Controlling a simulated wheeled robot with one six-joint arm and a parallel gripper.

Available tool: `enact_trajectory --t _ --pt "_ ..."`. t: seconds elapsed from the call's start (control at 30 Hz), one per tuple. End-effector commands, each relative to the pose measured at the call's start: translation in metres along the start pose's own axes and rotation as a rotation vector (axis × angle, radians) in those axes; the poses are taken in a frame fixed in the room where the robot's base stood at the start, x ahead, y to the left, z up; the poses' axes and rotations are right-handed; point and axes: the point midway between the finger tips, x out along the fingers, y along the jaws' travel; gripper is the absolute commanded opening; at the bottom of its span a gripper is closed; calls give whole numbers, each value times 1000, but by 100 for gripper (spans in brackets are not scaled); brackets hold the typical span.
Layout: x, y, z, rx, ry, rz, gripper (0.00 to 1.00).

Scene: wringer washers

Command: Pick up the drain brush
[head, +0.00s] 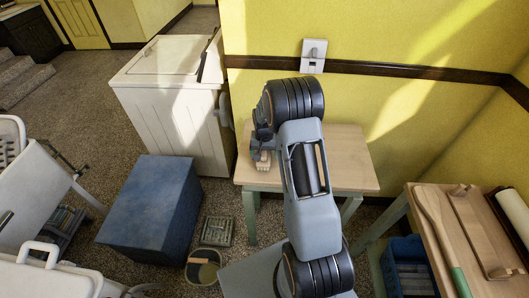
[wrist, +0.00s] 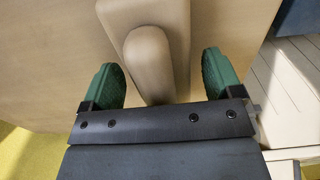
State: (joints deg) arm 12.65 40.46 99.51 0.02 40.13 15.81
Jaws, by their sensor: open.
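A pale wooden piece with a rounded handle, which looks like the drain brush (wrist: 148,55), lies on the wooden table in the wrist view. Its handle end runs between the two green fingers of my gripper (wrist: 162,78), with a gap on each side, wider on the right. The near end of the handle is hidden by the gripper body. Bristles cannot be seen. In the head view my gripper (head: 262,146) is low over the left part of the small table (head: 345,160), and a small tan part of the brush (head: 263,158) shows beside it. My gripper is open.
A white washer (head: 170,125) stands left of the table, with a blue box (head: 150,215) before it. A floor grate (head: 217,231) and a bucket (head: 202,268) are on the floor. A bench (head: 430,240) at right holds a long paddle (head: 440,235). The yellow wall (head: 400,40) is behind.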

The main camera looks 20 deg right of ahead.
Motion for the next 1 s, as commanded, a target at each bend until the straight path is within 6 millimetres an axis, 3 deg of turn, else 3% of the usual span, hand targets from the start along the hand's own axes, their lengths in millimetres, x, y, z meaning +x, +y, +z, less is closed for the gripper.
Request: enact_trajectory --t 0.37,0.9,1.0 --pt "8 0 0 0 1 -1 84" --pt "7 0 0 0 1 0 32" --pt "7 0 0 0 1 -1 28"
